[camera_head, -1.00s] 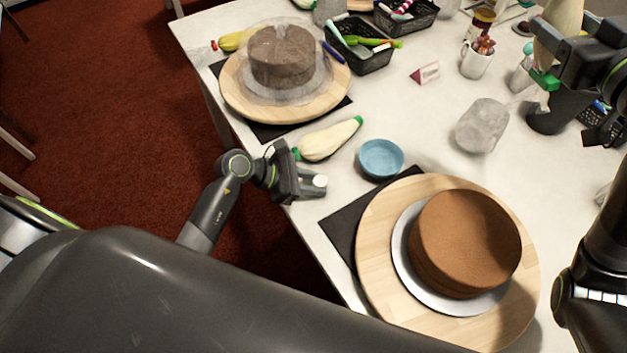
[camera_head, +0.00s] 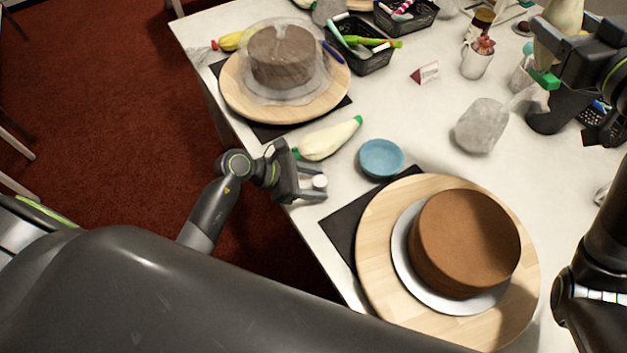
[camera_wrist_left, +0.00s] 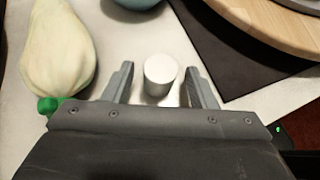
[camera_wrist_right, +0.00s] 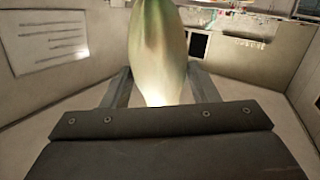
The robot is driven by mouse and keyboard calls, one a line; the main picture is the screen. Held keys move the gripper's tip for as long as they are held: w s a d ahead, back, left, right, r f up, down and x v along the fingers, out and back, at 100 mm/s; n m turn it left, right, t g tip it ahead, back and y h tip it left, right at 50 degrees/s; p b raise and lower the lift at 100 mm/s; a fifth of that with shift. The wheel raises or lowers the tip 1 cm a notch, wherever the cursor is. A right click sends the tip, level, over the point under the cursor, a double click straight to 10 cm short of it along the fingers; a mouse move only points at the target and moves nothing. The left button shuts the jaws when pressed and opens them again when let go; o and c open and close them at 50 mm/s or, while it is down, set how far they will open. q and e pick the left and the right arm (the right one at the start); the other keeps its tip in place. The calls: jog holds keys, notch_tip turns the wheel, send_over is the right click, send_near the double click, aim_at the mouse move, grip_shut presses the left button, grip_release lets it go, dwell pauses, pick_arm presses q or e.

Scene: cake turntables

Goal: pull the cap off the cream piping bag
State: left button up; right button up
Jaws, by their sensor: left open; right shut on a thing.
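My right gripper (camera_head: 562,58) is shut on a pale cream piping bag (camera_head: 562,18) and holds it upright above the table at the upper right. The bag's green end (camera_head: 545,80) shows below the fingers. The bag also fills the middle of the right wrist view (camera_wrist_right: 158,45). My left gripper (camera_head: 318,184) is open at the table's left edge. A small white cylindrical cap (camera_wrist_left: 161,74) stands between its spread fingers in the left wrist view, with gaps on both sides. Whether the cap rests on the table is hard to tell.
Another cream bag with green ends (camera_head: 330,139) lies beside my left gripper. Around it are a blue bowl (camera_head: 381,158), a brown cake (camera_head: 465,240) on a wooden turntable (camera_head: 375,235), a covered cake (camera_head: 281,55) and a clear crumpled container (camera_head: 481,126).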

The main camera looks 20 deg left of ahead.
pick_arm(q)
jog(key=shift+r+p, duration=2.1)
jog(key=shift+r, duration=0.85)
pick_arm(e)
jog(key=shift+r, duration=2.35)
pick_arm(q)
jog(key=shift+f, duration=0.1)
pick_arm(e)
jog(key=shift+o, duration=0.2)
